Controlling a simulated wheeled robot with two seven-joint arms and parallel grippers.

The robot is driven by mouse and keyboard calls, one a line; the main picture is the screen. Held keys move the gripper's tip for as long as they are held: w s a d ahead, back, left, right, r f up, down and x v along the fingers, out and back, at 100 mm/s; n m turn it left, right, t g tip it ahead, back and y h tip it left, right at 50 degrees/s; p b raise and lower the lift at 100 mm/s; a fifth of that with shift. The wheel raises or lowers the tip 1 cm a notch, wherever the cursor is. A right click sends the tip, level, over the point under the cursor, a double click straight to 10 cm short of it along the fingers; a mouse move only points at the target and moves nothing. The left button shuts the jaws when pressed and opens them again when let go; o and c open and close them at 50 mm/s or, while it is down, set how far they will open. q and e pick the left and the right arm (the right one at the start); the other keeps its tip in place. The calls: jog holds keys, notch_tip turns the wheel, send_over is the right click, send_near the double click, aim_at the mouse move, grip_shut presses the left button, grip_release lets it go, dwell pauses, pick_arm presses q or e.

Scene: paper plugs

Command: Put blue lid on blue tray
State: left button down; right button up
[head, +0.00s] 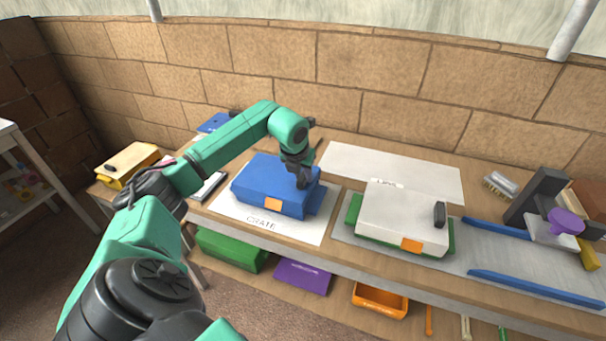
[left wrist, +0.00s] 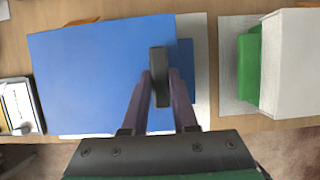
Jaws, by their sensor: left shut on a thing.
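The blue lid (head: 262,180) is over the blue tray (head: 316,201), on the white sheet marked CRATE. The lid is set off to the left, so a strip of the tray shows at its right. Whether the lid touches the tray I cannot tell. In the left wrist view the lid (left wrist: 95,75) fills the left half, and the tray strip (left wrist: 187,62) shows beyond its right edge. My left gripper (head: 302,180) is shut on the dark handle (left wrist: 159,62) near the lid's right edge. My right gripper is not in view.
A white lid (head: 403,216) sits on a green tray (head: 353,207) to the right. Blue rails (head: 535,287) and a purple-topped item (head: 566,220) are farther right. A yellow box (head: 128,164) stands left. Bins are below.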

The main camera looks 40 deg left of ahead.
pick_arm(q)
jog(key=shift+f+b, duration=0.3)
jog(key=shift+f, duration=0.1)
jog(key=c, duration=0.6)
grip_release()
jog(key=shift+r, duration=0.1)
jog(key=b+v, duration=0.1)
jog(key=v, duration=1.3)
jog(key=shift+r, duration=0.2)
jog(key=shift+s+d+f, duration=0.1)
